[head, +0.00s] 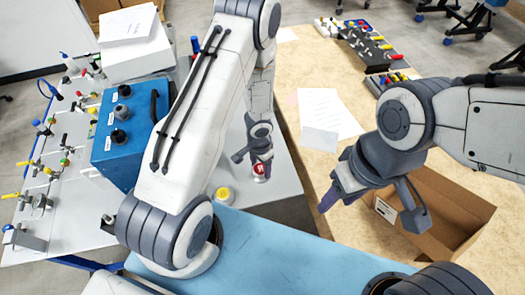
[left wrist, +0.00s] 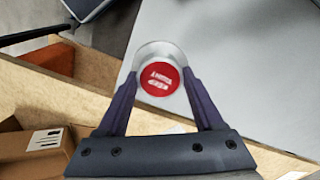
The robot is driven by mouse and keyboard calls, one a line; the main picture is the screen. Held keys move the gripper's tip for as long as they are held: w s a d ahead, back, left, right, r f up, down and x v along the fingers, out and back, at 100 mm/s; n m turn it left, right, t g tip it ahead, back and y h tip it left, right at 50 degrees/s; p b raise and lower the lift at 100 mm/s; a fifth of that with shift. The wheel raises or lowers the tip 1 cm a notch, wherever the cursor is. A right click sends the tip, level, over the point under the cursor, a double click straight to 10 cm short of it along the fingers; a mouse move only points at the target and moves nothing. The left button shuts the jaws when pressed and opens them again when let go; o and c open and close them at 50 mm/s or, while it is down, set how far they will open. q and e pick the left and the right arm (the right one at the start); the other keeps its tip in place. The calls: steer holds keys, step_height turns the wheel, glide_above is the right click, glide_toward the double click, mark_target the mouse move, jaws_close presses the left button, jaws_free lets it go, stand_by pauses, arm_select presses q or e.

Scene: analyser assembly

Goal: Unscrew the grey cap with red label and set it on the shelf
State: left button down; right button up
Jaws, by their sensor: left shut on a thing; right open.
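The grey cap with the red label (left wrist: 159,78) is between the fingertips of my left gripper (left wrist: 158,88), with the red label facing the wrist camera. In the head view the red-labelled cap (head: 259,168) shows just below my left gripper (head: 255,155), near the right edge of the grey table. The left gripper is shut on the cap. A pale round rim shows around it in the wrist view; what is under the cap is hidden. My right gripper (head: 368,208) is open and empty, above the wooden table by the cardboard box.
A blue box with black knobs (head: 130,130) stands on the grey table (head: 75,225). A yellow-topped item (head: 223,195) stands near its front edge. A cardboard box (head: 450,215) and papers (head: 325,115) lie on the wooden table (head: 310,60). Valves and fittings crowd the left side.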

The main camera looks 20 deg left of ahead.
arm_select(q)
steer(key=shift+a+r, duration=0.1)
steer(key=shift+r, duration=0.35)
steer(key=shift+w+a, duration=0.15)
step_height(320, 180, down, 9)
steer(key=b, duration=0.8)
steer(key=shift+b, duration=0.3)
steer(key=shift+f+b, duration=0.75)
steer(key=shift+b, duration=0.1)
jaws_free()
step_height(320, 180, up, 7)
steer(key=p, duration=0.7)
steer(key=shift+r, duration=0.1)
